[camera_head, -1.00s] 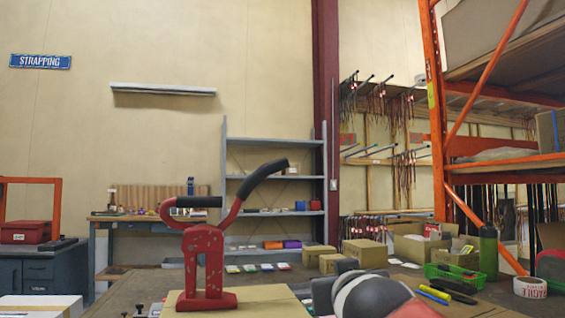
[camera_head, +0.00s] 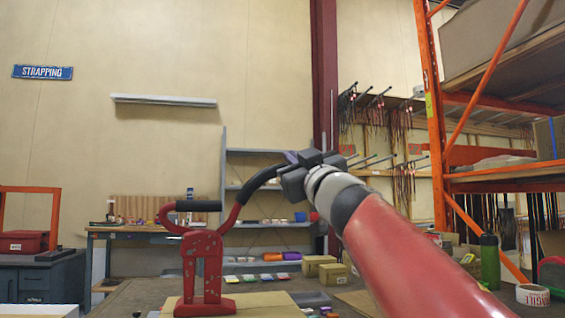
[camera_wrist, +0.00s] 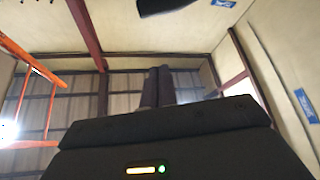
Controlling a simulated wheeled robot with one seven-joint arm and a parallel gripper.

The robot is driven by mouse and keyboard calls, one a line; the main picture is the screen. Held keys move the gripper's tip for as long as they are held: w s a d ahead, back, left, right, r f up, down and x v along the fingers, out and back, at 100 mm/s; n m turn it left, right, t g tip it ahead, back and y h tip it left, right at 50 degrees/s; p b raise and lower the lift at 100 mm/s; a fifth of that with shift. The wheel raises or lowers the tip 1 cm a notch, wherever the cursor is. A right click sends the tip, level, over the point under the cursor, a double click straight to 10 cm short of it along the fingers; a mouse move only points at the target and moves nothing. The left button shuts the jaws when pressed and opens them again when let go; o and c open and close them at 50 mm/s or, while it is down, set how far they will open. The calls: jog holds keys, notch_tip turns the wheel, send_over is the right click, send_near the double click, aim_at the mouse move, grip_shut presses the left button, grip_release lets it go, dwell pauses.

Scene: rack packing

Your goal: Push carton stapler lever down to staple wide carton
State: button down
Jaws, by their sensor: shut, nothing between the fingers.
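The red carton stapler (camera_head: 203,268) stands upright on the tan wide carton (camera_head: 255,304) in the head view. Its fixed black-gripped handle (camera_head: 198,206) points right, and its lever (camera_head: 257,183) with a black grip slopes up to the right. My gripper (camera_head: 292,158) is at the raised tip of the lever and overlaps it in the picture; I cannot tell whether they touch. In the wrist view my dark fingers (camera_wrist: 157,86) are together and hold nothing. A black shape at the top edge there may be the lever grip. Any staples are not visible.
My red arm crosses the right front and hides part of the bench. A green bottle (camera_head: 489,262) and a tape roll (camera_head: 532,295) stand at right. Small cartons (camera_head: 332,273) sit behind the stapler. An orange rack (camera_head: 435,130) rises at right; space above the stapler is free.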

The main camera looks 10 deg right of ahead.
jog(key=p+x, duration=0.4)
jog(key=x, duration=0.6)
jog(key=f, duration=0.1)
jog(key=d+f+b, duration=0.1)
jog(key=f, duration=0.1)
jog(key=shift+w+d+f+b, duration=0.25)
jog(key=shift+w+f+b, duration=0.05)
jog(key=shift+f+b, duration=0.05)
jog(key=d+f+m+b, duration=0.1)
jog(key=d+f, duration=0.1)
jog(key=d+f+m+h+b, duration=0.1)
jog(key=d+f, duration=0.1)
jog(key=shift+f+m+t+h+b, duration=0.2)
jog(key=shift+m+t+h+b, duration=0.1)
jog(key=shift+m+t+b, duration=0.1)
